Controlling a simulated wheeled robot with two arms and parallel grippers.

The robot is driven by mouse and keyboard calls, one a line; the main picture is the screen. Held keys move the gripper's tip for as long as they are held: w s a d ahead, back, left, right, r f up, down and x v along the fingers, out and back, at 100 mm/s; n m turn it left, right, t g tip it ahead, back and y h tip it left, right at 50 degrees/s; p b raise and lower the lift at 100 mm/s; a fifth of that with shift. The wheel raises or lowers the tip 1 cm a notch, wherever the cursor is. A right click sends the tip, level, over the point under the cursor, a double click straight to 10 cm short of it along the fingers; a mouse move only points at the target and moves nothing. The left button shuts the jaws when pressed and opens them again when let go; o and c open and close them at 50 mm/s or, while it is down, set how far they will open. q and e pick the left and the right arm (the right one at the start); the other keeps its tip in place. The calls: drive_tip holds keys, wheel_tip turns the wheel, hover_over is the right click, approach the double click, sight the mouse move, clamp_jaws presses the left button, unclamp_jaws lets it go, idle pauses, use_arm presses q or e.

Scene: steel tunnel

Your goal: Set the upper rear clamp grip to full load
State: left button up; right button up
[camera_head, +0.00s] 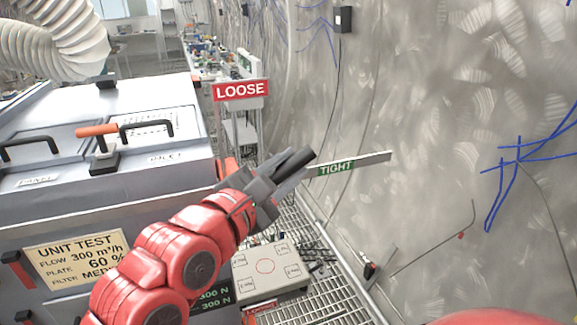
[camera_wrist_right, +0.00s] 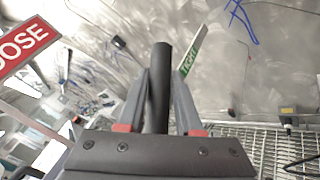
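My right gripper (camera_head: 292,172) is at mid-picture in the head view, beside the grey housing. A dark round bar, the clamp grip (camera_head: 294,160), lies along its fingers and points up and right. In the right wrist view the grip (camera_wrist_right: 160,85) stands between the two fingers of my right gripper (camera_wrist_right: 163,90), which close in on both its sides. A green TIGHT label (camera_head: 337,167) on a pale strip is just right of the grip. A red LOOSE sign (camera_head: 241,90) is above and left. The grip's base is hidden by the gripper. My left gripper is not in view.
The grey housing (camera_head: 60,205) with black handles and an orange-handled clamp (camera_head: 97,130) fills the left. The curved steel wall (camera_head: 450,100) bounds the right.

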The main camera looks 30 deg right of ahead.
clamp_jaws()
idle(1.1)
